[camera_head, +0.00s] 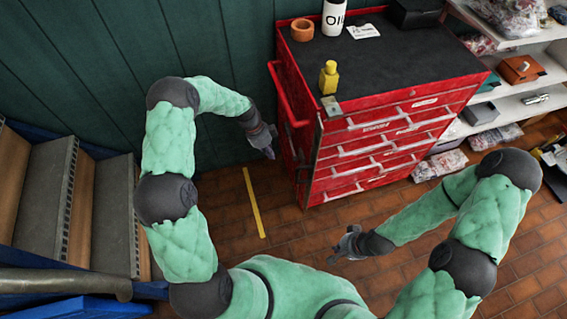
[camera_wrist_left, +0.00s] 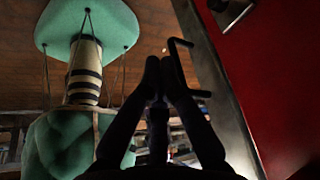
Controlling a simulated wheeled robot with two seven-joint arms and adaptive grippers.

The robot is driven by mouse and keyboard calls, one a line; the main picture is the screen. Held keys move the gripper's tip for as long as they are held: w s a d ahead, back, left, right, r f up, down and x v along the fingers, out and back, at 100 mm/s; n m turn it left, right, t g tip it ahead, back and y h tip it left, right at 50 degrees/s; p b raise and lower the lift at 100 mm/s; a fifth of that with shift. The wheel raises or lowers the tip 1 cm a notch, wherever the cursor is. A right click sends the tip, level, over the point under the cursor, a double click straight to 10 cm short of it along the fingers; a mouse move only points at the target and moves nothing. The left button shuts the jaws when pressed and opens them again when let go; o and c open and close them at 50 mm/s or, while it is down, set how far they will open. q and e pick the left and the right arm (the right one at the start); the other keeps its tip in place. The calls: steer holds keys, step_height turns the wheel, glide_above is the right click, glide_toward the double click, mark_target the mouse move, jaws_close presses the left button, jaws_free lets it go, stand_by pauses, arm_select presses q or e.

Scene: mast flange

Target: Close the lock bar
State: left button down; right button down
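The red tool cabinet (camera_head: 395,130) stands at the back. A thin grey upright bar (camera_head: 311,160), apparently the lock bar, runs along its front left edge. In the left wrist view a grey strip (camera_wrist_left: 222,85) lies along the red cabinet side, with a black bent handle (camera_wrist_left: 181,62) beside it. My left gripper (camera_head: 267,143) is left of the cabinet, fingers pointing toward it. In the wrist view its fingertips (camera_wrist_left: 162,62) are close together beside the handle, with nothing visibly between them; contact cannot be told. My right gripper (camera_head: 338,245) is open and empty over the floor before the cabinet.
A red side handle (camera_head: 284,93) sticks out from the cabinet's left. A yellow bottle (camera_head: 328,78), orange tape roll (camera_head: 302,29) and white oil bottle (camera_head: 333,17) stand on top. Stairs (camera_head: 105,205) are at left, shelves (camera_head: 520,90) at right. The floor between is clear.

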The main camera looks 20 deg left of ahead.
arm_select(q)
steer(key=s+d+f+b, duration=0.1)
steer(key=d+f+b, duration=0.2)
steer(key=d+f, duration=0.4)
steer(key=shift+x, duration=0.95)
